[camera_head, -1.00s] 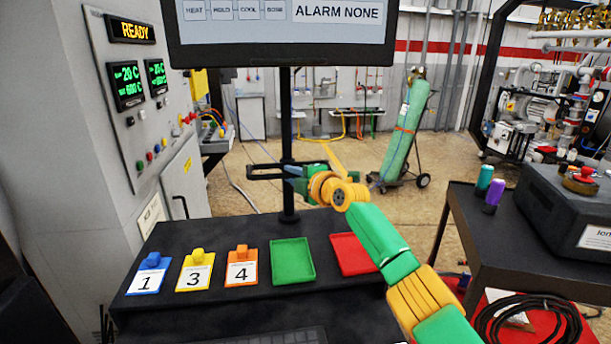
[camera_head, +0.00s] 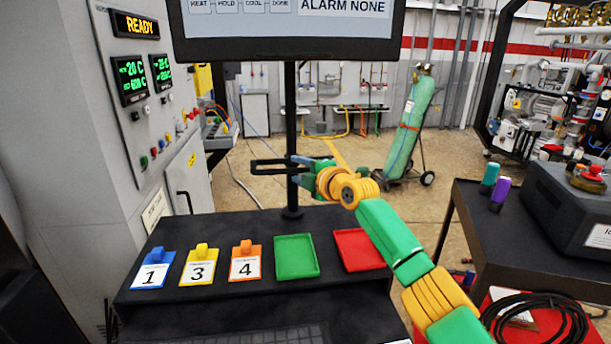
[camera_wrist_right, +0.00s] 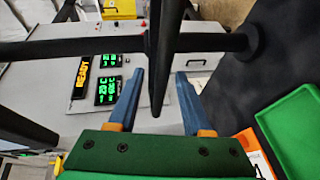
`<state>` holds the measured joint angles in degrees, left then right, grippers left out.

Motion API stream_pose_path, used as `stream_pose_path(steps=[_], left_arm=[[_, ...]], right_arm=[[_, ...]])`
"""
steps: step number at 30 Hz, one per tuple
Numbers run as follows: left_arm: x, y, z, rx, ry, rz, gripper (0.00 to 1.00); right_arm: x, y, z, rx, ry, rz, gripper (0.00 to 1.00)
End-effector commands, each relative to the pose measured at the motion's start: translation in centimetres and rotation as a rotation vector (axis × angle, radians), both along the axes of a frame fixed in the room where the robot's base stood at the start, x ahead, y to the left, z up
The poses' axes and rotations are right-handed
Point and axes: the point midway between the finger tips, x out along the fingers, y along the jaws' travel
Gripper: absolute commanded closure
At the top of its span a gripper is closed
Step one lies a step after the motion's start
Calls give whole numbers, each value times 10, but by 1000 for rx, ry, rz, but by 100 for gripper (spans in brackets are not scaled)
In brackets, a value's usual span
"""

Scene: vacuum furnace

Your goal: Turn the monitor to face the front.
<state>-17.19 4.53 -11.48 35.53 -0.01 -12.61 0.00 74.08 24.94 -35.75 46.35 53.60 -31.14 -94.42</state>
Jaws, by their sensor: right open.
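The monitor (camera_head: 290,46) hangs at the top of the head view on a thin black pole (camera_head: 292,110); its upper part is cut off. Its screen shows step boxes and "ALARM NONE". A black bar handle (camera_head: 262,167) sticks out at mid-height of the pole. My right gripper (camera_head: 292,165) is at the pole, level with the handle. In the right wrist view my right gripper (camera_wrist_right: 160,78) is open, with blue fingers on either side of a black bar (camera_wrist_right: 159,85). I cannot tell whether they touch it. My left gripper is out of view.
A black stand holds numbered cards (camera_head: 199,267), a green tray (camera_head: 318,257) and a red tray (camera_head: 340,240). A grey control cabinet (camera_head: 100,150) stands left. A dark table (camera_head: 470,215) with a grey box (camera_head: 570,205) is at right. A green gas cylinder (camera_head: 408,130) stands behind.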

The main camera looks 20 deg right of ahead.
Motion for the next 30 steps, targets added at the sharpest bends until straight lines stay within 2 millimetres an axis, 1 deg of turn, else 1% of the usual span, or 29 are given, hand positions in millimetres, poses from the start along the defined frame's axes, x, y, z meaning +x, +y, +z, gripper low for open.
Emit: stream_pose_path(steps=[4,10,15,30], left_arm=[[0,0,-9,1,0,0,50],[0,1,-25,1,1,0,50],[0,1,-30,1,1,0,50],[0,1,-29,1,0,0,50]], right_arm=[[-16,-2,-2,-6,0,0,50],[-42,-8,2,-3,0,-3,50],[-56,-10,7,0,2,-3,50],[-58,-10,9,-1,2,-2,50]])
